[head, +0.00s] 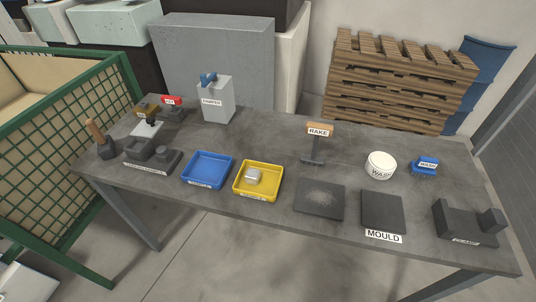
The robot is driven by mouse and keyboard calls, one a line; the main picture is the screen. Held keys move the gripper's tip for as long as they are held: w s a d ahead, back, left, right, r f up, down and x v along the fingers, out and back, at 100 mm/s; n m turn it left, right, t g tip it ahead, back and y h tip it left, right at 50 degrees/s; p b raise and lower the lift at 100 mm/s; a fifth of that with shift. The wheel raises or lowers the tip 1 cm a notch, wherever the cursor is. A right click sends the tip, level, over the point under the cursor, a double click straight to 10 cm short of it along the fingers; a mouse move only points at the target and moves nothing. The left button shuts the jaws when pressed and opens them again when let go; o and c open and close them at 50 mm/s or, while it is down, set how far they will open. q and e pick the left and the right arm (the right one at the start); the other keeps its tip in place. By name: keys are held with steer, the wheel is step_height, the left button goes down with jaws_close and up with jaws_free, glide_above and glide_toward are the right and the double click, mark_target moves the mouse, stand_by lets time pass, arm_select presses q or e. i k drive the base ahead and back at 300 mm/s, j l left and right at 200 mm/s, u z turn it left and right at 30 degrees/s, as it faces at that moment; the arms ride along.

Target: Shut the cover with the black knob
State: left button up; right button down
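At the left end of the table, a dark low machine block (152,153) has a white label on its front, too small to read. Behind it a pale grey plate (145,130), which looks like the cover, seems raised and tilted back. A small black knob (152,123) shows against the plate's upper part. The exact hinge is too small to tell. Neither of my grippers is in view.
A blue tray (209,155) and yellow tray (272,167) lie to the right. A grey holder (215,103) stands behind the trays.

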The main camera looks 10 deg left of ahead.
mark_target(147, 128)
steer(key=u, duration=1.4)
